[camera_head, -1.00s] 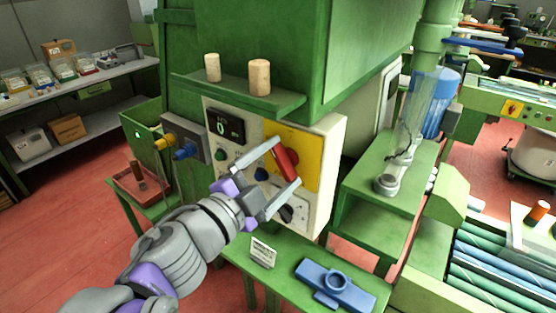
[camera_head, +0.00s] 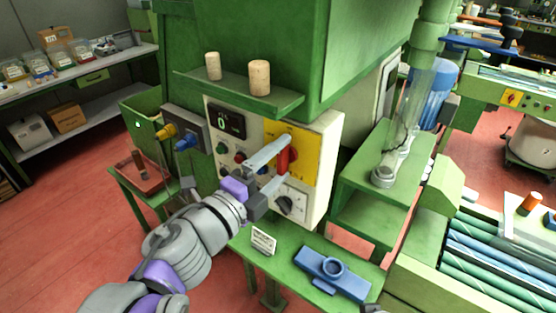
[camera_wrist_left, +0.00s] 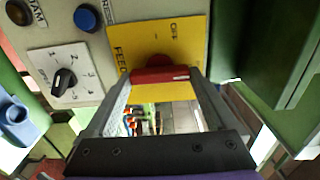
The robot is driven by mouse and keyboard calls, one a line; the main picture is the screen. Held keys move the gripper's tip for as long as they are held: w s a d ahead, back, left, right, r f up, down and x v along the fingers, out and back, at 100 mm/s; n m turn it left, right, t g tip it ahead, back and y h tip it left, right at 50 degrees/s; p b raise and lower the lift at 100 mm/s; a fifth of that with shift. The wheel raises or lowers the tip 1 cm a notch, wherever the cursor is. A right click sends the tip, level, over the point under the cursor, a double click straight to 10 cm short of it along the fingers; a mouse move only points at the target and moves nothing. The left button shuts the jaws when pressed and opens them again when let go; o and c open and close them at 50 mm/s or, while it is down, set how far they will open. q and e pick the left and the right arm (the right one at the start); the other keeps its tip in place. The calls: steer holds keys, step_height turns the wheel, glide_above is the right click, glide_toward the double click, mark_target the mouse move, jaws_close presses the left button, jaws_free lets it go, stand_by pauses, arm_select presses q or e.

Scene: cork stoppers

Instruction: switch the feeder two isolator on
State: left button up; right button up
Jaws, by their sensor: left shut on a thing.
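The isolator is a red rotary handle (camera_head: 284,156) on a yellow plate (camera_head: 311,160) of the cream control panel (camera_head: 318,200). In the head view the handle stands nearly upright. My left gripper (camera_head: 283,163) is shut on the handle, a finger on either side. In the left wrist view the red handle (camera_wrist_left: 160,75) lies across between the fingertips. My right gripper is not in view.
A black selector knob (camera_head: 285,204) sits below the isolator, and a blue button (camera_wrist_left: 86,18) is beside its plate. A green shelf with two corks (camera_head: 259,78) juts out above. A blue fixture (camera_head: 332,273) and a small sign (camera_head: 263,241) stand on the green bench below.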

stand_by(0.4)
arm_select(q)
steer(key=o, duration=1.1)
steer(key=shift+c, duration=0.2)
steer(key=b+v, duration=0.1)
steer(key=v, duration=1)
steer(key=shift+w, duration=0.1)
